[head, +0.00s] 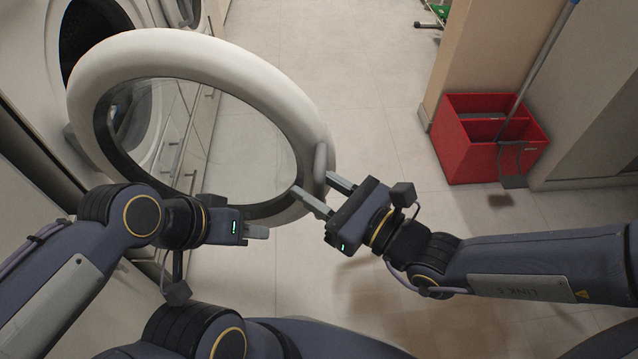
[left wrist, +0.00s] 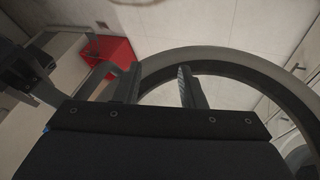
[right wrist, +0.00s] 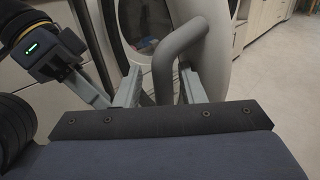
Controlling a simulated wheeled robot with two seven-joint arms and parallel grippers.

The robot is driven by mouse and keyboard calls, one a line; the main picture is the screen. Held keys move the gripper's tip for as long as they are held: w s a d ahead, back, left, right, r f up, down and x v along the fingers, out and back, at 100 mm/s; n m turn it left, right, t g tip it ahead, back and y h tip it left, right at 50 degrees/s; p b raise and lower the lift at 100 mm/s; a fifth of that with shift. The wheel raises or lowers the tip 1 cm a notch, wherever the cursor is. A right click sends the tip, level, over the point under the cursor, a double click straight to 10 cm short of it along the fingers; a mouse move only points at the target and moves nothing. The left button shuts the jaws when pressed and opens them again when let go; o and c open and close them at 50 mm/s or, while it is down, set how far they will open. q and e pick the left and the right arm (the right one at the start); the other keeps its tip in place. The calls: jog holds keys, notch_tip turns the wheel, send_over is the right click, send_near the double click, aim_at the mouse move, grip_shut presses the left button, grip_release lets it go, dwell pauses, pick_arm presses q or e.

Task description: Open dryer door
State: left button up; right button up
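The dryer door (head: 215,62), a white ring with a glass middle, stands swung out from the machine's dark round opening (head: 85,32). Its grey handle (head: 320,165) is on the rim's right side. My right gripper (head: 327,194) is open at the handle; in the right wrist view the bent handle (right wrist: 178,55) passes between its two parted fingers (right wrist: 160,88). Whether they touch it I cannot tell. My left gripper (head: 262,231) is near the lower rim, holding nothing I can see. In the left wrist view its fingers (left wrist: 158,88) are parted, with the door rim (left wrist: 225,58) beyond them.
A red bin (head: 470,150) with compartments and a mop handle (head: 540,65) stands by the wall at right. Cabinets with drawers (head: 188,150) line the left, behind the door. The tiled floor (head: 360,100) between is clear.

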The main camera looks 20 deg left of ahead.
jog(key=p+v, duration=0.2)
jog(key=v, duration=0.6)
jog(key=shift+c, duration=0.2)
